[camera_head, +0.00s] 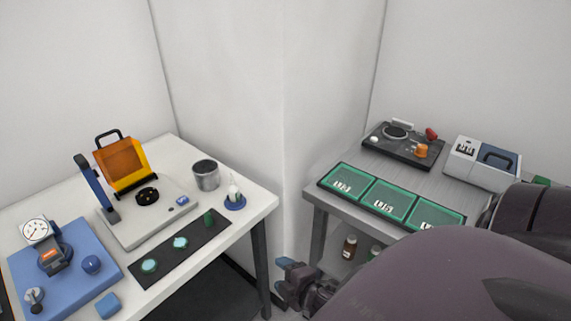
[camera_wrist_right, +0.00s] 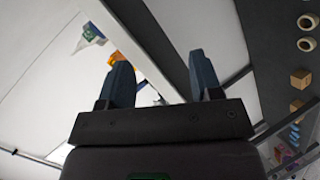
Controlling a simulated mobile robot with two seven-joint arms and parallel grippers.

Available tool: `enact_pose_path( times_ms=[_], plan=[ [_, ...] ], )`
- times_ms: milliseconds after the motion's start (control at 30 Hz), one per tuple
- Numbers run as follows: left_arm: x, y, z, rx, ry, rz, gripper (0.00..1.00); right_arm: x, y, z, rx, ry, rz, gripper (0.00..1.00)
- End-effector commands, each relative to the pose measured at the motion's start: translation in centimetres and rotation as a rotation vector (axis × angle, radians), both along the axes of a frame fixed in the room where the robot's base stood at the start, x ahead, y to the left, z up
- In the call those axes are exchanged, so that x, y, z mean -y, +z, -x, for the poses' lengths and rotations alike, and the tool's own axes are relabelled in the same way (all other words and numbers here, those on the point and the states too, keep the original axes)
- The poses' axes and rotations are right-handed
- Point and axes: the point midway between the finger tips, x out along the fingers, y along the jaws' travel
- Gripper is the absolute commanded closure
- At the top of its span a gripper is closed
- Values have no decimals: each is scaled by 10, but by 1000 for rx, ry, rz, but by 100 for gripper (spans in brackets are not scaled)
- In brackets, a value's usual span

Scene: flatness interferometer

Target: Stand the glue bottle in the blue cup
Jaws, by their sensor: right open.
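A small white bottle (camera_head: 233,191), which looks like the glue bottle, stands upright at the right end of the left table in the head view. Its lower end is in or on the blue cup (camera_head: 236,204); at this size I cannot tell how deep it sits. My right gripper (camera_head: 283,276) is low in front of the gap between the two tables, apart from the bottle and cup. In the right wrist view its two fingers (camera_wrist_right: 162,80) are spread with nothing between them. My left gripper is not in view.
A grey metal can (camera_head: 206,175) stands just behind the cup. A dark mat (camera_head: 165,259) with round pieces lies in front. The orange-screened instrument (camera_head: 122,163) is further left. The right table holds green trays (camera_head: 388,199); a brown bottle (camera_head: 349,247) stands below.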

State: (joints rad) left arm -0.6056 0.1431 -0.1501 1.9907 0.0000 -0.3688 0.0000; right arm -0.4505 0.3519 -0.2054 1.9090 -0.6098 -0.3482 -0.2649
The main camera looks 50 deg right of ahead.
Motion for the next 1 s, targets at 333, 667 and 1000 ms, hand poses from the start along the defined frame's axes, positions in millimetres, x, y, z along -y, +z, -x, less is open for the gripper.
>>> enact_pose_path(
  times_ms=[333, 667, 1000],
  plan=[
    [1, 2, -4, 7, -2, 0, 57, -44, -18, 51, -67, -351, -841, 41],
    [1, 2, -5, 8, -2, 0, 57, -52, -19, 59, -74, -418, -997, 41],
    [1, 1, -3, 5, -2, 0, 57, -52, -19, 58, -74, -415, -993, 41]
  ],
)
